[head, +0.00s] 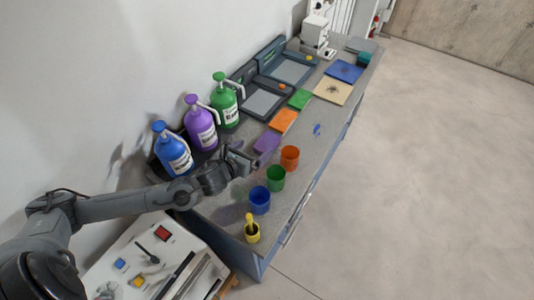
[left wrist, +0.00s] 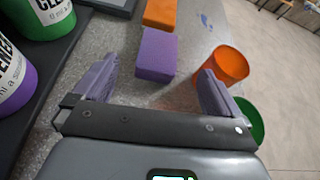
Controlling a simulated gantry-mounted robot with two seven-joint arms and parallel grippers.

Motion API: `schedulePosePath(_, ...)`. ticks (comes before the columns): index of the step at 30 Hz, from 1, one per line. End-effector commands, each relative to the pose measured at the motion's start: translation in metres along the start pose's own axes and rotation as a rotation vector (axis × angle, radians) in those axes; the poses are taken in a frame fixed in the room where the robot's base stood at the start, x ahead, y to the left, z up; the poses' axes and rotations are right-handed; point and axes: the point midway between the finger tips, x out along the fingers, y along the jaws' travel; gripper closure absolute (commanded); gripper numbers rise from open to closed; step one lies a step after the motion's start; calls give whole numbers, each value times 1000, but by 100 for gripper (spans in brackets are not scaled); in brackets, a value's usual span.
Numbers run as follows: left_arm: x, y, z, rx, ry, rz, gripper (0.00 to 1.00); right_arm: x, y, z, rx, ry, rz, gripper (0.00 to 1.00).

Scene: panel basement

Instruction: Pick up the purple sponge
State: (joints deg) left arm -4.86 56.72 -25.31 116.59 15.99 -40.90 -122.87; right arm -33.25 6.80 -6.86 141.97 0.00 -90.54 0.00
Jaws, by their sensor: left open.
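The purple sponge (head: 267,142) lies flat on the grey countertop, beside the orange sponge (head: 284,120). It also shows in the left wrist view (left wrist: 157,55), ahead of the jaws and roughly centred between them. My left gripper (head: 245,158) is just short of the sponge in the head view. In the left wrist view its two fingers (left wrist: 155,88) are spread wide with nothing between them, apart from the sponge. My right gripper is not in view.
An orange cup (head: 290,158) stands close right of the gripper, with green (head: 275,178) and blue (head: 260,200) cups nearer. Purple (head: 201,124), green (head: 225,100) and blue (head: 172,150) bottles stand on a dark tray along the wall. A green sponge (head: 300,99) lies farther back.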

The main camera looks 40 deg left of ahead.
Motion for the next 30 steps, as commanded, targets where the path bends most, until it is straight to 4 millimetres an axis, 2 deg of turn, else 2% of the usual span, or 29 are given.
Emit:
schedulePosePath(1,5,3,-2,33,-10,-1,1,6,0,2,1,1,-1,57)
schedulePosePath(6,21,7,0,79,-24,-1,1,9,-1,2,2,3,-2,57)
schedulePosePath(12,48,6,1,78,-23,-1,1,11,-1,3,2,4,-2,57)
schedulePosePath(23,72,3,-2,77,-20,-3,1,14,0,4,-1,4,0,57)
schedulePosePath(30,102,0,-7,76,-22,-1,1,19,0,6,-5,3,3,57)
